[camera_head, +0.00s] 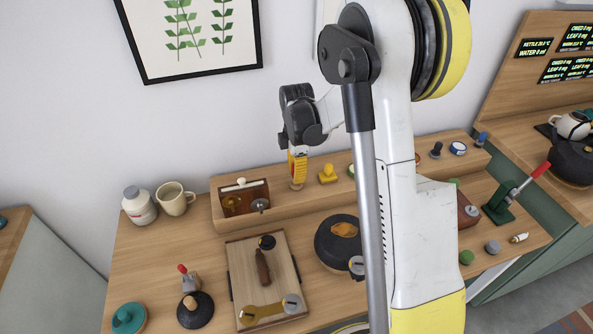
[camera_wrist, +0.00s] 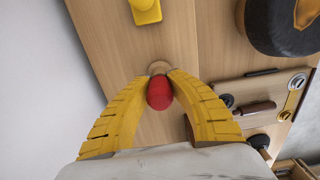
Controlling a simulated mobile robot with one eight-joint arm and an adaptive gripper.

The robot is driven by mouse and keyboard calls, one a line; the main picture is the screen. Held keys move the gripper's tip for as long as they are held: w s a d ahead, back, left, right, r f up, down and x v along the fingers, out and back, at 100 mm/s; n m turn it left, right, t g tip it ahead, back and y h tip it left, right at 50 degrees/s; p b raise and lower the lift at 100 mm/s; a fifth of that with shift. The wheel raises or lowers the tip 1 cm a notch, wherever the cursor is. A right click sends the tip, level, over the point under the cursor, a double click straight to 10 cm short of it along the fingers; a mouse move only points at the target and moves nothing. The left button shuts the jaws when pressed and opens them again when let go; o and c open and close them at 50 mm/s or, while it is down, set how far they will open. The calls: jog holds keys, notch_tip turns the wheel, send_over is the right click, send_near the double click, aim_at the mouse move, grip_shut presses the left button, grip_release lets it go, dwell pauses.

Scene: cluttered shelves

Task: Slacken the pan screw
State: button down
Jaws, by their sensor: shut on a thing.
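My gripper (camera_head: 297,170) reaches down over the raised back shelf, and its yellow fingers also show in the wrist view (camera_wrist: 160,80). They are shut on a small red-topped thing (camera_wrist: 160,94) with a pale wooden disc (camera_wrist: 159,67) at its far end. I cannot tell whether it rests on the shelf or hangs just above it. A round black body (camera_head: 337,243) with an orange-brown top stands on the counter, right of the gripper. A grey slotted knob (camera_head: 357,266) sits at its front right, partly behind my arm. I cannot tell for sure which part is the pan screw.
A yellow stamp-like piece (camera_head: 327,174) stands on the shelf close to my gripper. A wooden box (camera_head: 245,185) lies left. A board (camera_head: 284,260) with knobs and a brown handle lies in front. A jar (camera_head: 138,207) and a mug (camera_head: 175,199) stand far left.

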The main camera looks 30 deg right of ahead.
jog(key=shift+r+p, duration=1.7)
jog(key=shift+r, duration=0.9)
jog(key=c, duration=2.1)
grip_release()
grip_shut()
